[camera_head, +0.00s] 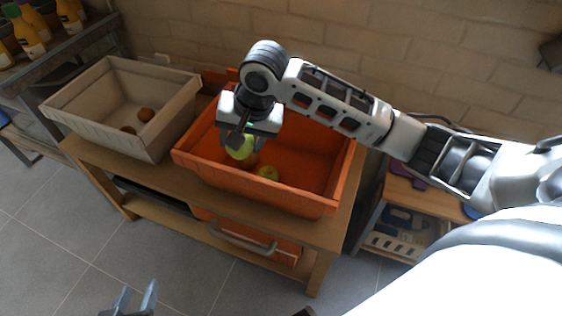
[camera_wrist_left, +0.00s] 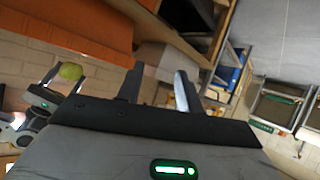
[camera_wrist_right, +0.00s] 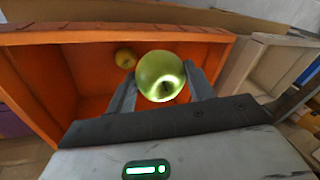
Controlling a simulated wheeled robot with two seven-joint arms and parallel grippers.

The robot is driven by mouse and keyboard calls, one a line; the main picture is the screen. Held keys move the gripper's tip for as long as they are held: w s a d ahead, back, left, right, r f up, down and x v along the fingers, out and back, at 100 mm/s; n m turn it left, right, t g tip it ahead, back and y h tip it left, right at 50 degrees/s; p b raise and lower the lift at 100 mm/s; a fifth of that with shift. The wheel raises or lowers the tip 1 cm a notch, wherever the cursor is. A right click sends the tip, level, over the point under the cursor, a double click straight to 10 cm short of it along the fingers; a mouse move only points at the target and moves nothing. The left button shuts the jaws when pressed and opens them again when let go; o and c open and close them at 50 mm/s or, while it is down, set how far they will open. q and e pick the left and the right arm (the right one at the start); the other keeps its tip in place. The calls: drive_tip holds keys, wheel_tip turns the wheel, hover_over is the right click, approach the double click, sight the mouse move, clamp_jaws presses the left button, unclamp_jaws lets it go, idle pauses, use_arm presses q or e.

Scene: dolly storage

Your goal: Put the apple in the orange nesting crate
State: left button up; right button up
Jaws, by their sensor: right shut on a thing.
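A green apple (camera_head: 240,148) is held in my right gripper (camera_head: 243,138), whose fingers are shut on its sides, above the orange nesting crate (camera_head: 255,190). In the right wrist view the green apple (camera_wrist_right: 161,76) sits between the fingertips, with the orange crate (camera_wrist_right: 120,37) behind it. My left gripper (camera_head: 136,300) is open and empty, low at the front, away from the crate. The left wrist view shows its fingers (camera_wrist_left: 157,90) apart.
A shelf with bottles (camera_head: 28,33) is at the far left. A lower stand with a white basket (camera_head: 400,240) is at the right.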

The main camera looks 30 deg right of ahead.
drive_tip(key=d+f+m, duration=0.2)
drive_tip(key=d+f, duration=0.3)
drive_tip(key=d+f+m+h, duration=0.1)
drive_tip(key=d+f+m, duration=0.1)
drive_tip(key=d+f, duration=0.2)
drive_tip(key=d+f+m+h+b, duration=0.1)
drive_tip(key=d+f+m, duration=0.1)
drive_tip(key=d+f, duration=0.3)
drive_tip(key=shift+w+d+f+t, duration=0.15)
drive_tip(key=shift+d+f+t, duration=0.2)
drive_tip(key=shift+f, duration=0.4)
wheel_tip(320, 180, down, 4)
drive_tip(key=shift+r+b, duration=0.1)
drive_tip(key=shift+b, duration=0.6)
use_arm(q)
drive_tip(key=shift+f, duration=0.4)
use_arm(e)
drive_tip(key=o, duration=1)
drive_tip(key=shift+f, duration=0.2)
use_arm(q)
drive_tip(key=shift+f, duration=0.1)
